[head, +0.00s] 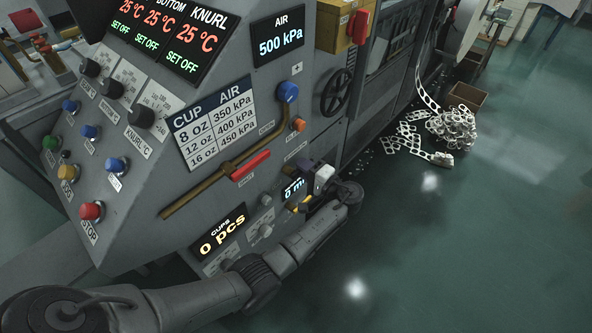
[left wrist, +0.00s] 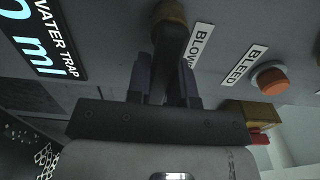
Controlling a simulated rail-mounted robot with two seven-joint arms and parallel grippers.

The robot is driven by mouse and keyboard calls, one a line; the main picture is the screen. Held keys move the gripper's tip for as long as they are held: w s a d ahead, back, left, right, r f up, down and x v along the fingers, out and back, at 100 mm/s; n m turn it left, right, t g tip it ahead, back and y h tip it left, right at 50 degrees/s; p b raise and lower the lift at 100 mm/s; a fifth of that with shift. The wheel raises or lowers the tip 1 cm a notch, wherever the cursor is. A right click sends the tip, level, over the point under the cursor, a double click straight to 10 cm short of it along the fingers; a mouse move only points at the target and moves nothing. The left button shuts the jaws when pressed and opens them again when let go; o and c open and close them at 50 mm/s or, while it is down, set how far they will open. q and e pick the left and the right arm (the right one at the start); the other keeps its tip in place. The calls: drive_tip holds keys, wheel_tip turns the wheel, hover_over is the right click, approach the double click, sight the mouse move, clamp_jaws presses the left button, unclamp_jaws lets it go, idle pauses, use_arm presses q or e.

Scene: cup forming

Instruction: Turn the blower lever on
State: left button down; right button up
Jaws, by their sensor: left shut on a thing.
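The blower lever (left wrist: 173,45) is a dark handle on a brass-coloured pivot in the left wrist view. It sits beside a white label whose visible letters read "BLOW". My left gripper (left wrist: 166,82) has a dark finger on each side of the lever and is shut on it. In the head view my left gripper (head: 306,188) is at the lower right part of the grey machine panel, and it and my arm hide most of the lever there. My right gripper is in neither view.
An orange bleed knob (left wrist: 271,78) is right of the lever. The water trap display (left wrist: 42,38) is left of it. Higher up the panel are a red-handled valve (head: 250,166), a blue knob (head: 288,92) and a black handwheel (head: 337,92). The green floor at right is mostly open.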

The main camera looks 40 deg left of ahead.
use_arm(q)
drive_tip(key=shift+r+n, duration=0.15)
drive_tip(key=shift+n, duration=0.15)
drive_tip(key=c, duration=1)
unclamp_jaws()
drive_tip(key=shift+d, duration=0.1)
drive_tip(key=d+p, duration=0.2)
drive_tip(key=d, duration=1.1)
drive_tip(key=shift+w+d, duration=0.3)
drive_tip(key=shift+w, duration=0.1)
